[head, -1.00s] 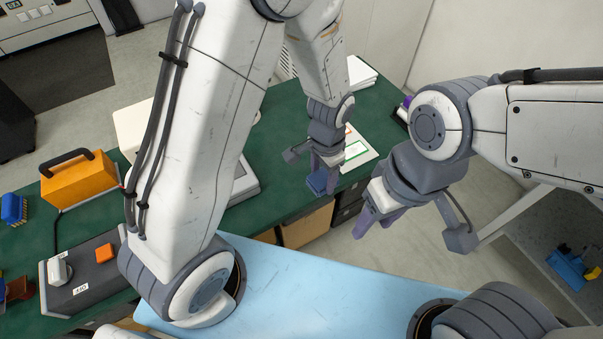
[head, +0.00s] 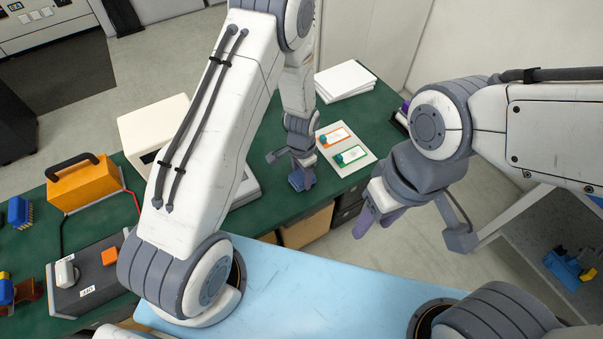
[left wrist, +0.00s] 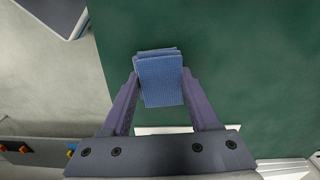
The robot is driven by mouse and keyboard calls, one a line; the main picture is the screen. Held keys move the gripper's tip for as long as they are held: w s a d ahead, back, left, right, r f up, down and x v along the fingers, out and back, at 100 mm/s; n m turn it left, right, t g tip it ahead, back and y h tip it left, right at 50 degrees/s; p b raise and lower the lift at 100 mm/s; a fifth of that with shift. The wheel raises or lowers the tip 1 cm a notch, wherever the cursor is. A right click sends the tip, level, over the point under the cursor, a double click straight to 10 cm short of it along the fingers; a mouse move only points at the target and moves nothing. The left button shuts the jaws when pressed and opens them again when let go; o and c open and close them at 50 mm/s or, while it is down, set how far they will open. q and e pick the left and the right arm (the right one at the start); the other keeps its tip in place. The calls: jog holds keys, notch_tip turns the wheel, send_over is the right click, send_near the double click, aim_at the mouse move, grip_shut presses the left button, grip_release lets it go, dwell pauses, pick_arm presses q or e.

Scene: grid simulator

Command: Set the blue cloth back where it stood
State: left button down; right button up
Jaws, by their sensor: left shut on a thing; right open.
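The blue cloth (head: 298,184) is a small folded pad held in my left gripper (head: 301,178) near the front edge of the green table. In the left wrist view the cloth (left wrist: 160,82) sits between the two fingertips of my left gripper (left wrist: 160,88), with green table top behind it. I cannot tell whether the cloth touches the table. My right gripper (head: 375,215) is open and empty, to the right of the table's front edge.
On the green table (head: 270,200), a white board with an orange-marked and a green-marked card (head: 347,153) lies right of my left gripper. A paper stack (head: 345,80) lies behind. An orange case (head: 85,183) and a grey box (head: 90,275) stand at left.

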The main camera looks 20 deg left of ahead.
aim_at(303, 178)
pick_arm(q)
jog(key=shift+f+b, duration=0.3)
jog(key=shift+f, duration=0.05)
jog(key=shift+c, duration=0.7)
grip_release()
jog(key=shift+r, duration=0.1)
jog(key=r, duration=0.7)
jog(key=r+b, duration=0.1)
jog(key=r, duration=0.2)
jog(key=shift+s+d+r, duration=0.15)
jog(key=shift+s+d, duration=0.05)
jog(key=shift+s, duration=0.05)
jog(key=s+d+r, duration=0.6)
jog(key=s+r, duration=0.1)
jog(key=r, duration=0.2)
jog(key=s+r, duration=0.3)
jog(key=s, duration=0.4)
jog(key=s+d+r+n+h, duration=0.1)
jog(key=s+r, duration=0.3)
jog(key=s, duration=0.4)
jog(key=shift+s+d+r, duration=0.15)
jog(key=shift+s+d, duration=0.15)
